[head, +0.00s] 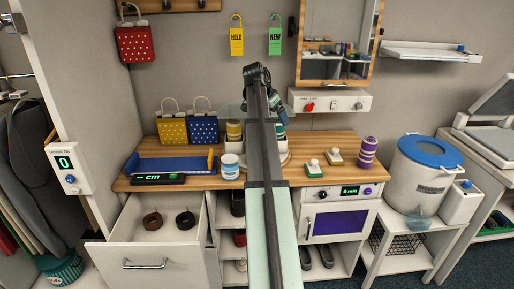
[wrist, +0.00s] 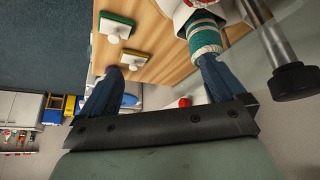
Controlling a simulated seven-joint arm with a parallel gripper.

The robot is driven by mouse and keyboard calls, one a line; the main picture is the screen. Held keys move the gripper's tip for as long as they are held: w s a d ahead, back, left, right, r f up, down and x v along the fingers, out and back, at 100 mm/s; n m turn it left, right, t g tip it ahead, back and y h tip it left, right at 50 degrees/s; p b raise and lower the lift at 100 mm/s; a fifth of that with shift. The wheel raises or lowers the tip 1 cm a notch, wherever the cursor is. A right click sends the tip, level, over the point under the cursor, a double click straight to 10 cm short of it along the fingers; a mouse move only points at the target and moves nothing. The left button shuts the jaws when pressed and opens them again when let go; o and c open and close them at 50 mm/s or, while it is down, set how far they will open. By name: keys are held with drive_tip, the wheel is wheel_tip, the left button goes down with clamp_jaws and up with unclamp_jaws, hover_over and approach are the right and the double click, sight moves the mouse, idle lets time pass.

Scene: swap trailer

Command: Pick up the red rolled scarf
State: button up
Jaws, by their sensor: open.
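Rolled striped scarves stand on the wooden counter (head: 300,175): a yellow-and-white one (head: 234,132) left of my arm and a purple-and-white one (head: 367,150) at the right end. A green-and-white roll (wrist: 205,38) shows in the wrist view, beside one finger; whether they touch is unclear. My gripper (wrist: 160,70) is open, with nothing seen held between its fingers. In the head view it is beyond my arm, above the back of the counter, and my arm hides part of the counter middle.
A mirror (head: 337,40) and a white wall box with a red knob (head: 329,101) are behind. An open drawer (head: 150,250) holds two dark rolls.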

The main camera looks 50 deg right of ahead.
drive_tip(key=w+a+r+n+t, duration=0.1)
drive_tip(key=w+a+n, duration=0.1)
drive_tip(key=w+a, duration=0.55)
drive_tip(key=a+x, duration=0.1)
drive_tip(key=x, duration=1.2)
drive_tip(key=shift+s+a+f+y, duration=0.2)
drive_tip(key=shift+s+f+y, duration=0.2)
drive_tip(key=shift+f, duration=0.1)
drive_tip(key=shift+c, duration=0.4)
drive_tip(key=c, duration=1.1)
